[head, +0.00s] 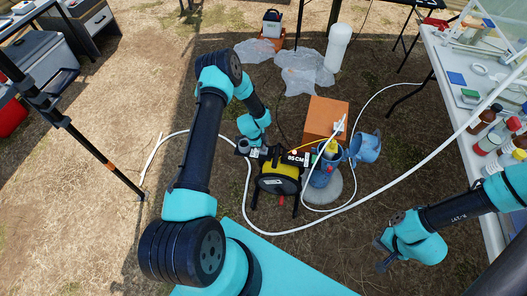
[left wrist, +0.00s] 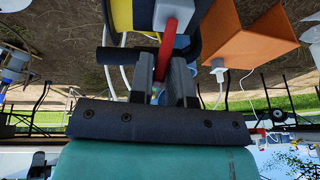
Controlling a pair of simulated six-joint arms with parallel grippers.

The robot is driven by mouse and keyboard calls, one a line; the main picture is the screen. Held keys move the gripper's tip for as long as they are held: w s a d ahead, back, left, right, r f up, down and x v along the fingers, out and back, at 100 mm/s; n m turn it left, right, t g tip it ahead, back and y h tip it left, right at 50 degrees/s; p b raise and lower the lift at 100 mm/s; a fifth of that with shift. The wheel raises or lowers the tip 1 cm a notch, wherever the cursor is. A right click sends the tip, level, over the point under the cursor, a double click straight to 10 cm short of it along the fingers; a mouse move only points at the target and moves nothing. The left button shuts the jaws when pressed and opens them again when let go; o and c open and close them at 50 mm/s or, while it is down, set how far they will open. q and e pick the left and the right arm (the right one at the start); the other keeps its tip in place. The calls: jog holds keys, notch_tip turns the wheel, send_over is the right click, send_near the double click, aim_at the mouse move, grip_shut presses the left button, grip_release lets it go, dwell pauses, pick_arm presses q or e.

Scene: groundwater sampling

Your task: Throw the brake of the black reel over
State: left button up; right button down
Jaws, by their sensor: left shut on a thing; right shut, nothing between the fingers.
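The black reel (head: 278,184) with a yellow drum stands on the dry ground in the middle of the head view. My left gripper (head: 262,153) reaches down to the top of the reel's frame. In the left wrist view, its two grey fingers (left wrist: 163,84) are shut on a red brake lever (left wrist: 167,50), which runs up from between them to a pale grey block on the reel. The yellow drum (left wrist: 122,15) shows behind. My right gripper (head: 381,254) is shut and empty, well to the right of the reel and apart from it.
White tubing (head: 400,180) crosses the ground around the reel. A white table (head: 455,80) with bottles fills the right side.

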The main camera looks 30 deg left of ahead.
pick_arm(q)
jog(key=shift+s+f, duration=0.15)
jog(key=shift+s, duration=0.05)
jog(key=o, duration=0.3)
jog(key=shift+s+d+f, duration=0.3)
jog(key=shift+s+f, duration=0.15)
jog(key=shift+s, duration=0.35)
jog(key=shift+s+d+f, duration=0.3)
jog(key=shift+s+f, duration=0.15)
jog(key=shift+s, duration=0.3)
jog(key=o, duration=0.5)
jog(key=shift+c, duration=0.2)
jog(key=shift+r, duration=0.1)
jog(key=v, duration=1.7)
jog(key=shift+a+r, duration=0.25)
jog(key=shift+w, duration=0.15)
